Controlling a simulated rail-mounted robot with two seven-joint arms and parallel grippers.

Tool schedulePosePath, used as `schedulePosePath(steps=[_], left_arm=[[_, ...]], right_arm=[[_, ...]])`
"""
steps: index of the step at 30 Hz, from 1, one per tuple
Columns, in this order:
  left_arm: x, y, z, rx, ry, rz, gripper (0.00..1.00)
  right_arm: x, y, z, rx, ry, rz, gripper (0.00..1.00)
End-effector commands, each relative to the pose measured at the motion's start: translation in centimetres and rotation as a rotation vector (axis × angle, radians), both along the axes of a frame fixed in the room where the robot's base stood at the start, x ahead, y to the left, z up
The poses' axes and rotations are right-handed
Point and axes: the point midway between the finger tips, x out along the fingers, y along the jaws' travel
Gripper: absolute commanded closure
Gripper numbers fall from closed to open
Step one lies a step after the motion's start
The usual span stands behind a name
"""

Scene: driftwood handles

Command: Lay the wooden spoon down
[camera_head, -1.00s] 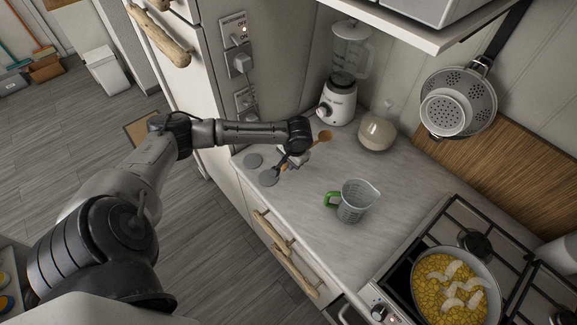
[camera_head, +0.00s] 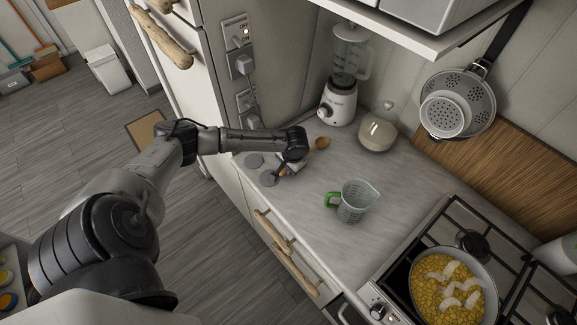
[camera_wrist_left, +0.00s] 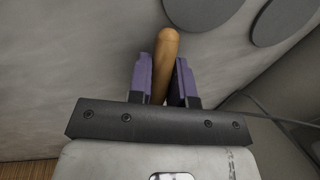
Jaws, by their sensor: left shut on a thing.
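The wooden spoon has its bowl (camera_head: 320,143) showing to the right of my left gripper in the head view, close over the grey countertop (camera_head: 300,220). My left gripper (camera_head: 283,172) is low over the counter's far left end, mostly hidden by its own wrist. In the left wrist view, the left gripper's purple pads (camera_wrist_left: 165,85) are shut on the spoon's handle (camera_wrist_left: 167,50), whose rounded end points away past the pads. I cannot tell whether the spoon touches the counter. My right gripper is not in view.
Flat grey discs (camera_head: 268,178) lie on the counter beside my gripper. A blender (camera_head: 338,105) and a round lidded pot (camera_head: 377,132) stand behind. A measuring jug with a green handle (camera_head: 354,202) stands nearer. A pan of yellow food (camera_head: 440,285) sits on the hob.

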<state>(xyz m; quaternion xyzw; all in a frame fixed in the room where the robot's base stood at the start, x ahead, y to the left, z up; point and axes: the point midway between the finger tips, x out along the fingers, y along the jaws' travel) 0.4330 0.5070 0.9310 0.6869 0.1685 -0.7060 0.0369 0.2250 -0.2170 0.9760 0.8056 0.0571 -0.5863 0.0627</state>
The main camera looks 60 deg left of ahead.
Motion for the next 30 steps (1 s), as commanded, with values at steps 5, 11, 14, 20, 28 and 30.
schedulePosePath(steps=[5,11,14,20,28,30], left_arm=[[0.0,0.0,-0.2,0.000,0.000,0.000,0.72],[0.0,0.0,-0.2,0.000,0.000,0.000,0.55],[0.0,0.0,-0.2,0.000,0.000,0.000,0.55],[0.0,0.0,-0.4,0.000,0.000,0.000,0.55],[0.2,-0.3,1.9,0.000,-0.003,-0.001,0.55],[0.3,-0.6,3.4,-0.001,-0.003,-0.002,0.55]], right_arm=[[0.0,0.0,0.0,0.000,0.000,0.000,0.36],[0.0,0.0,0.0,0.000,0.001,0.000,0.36],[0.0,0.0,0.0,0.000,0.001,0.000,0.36],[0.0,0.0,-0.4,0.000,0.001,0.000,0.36],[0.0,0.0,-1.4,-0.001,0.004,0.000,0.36],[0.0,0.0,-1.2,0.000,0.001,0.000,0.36]])
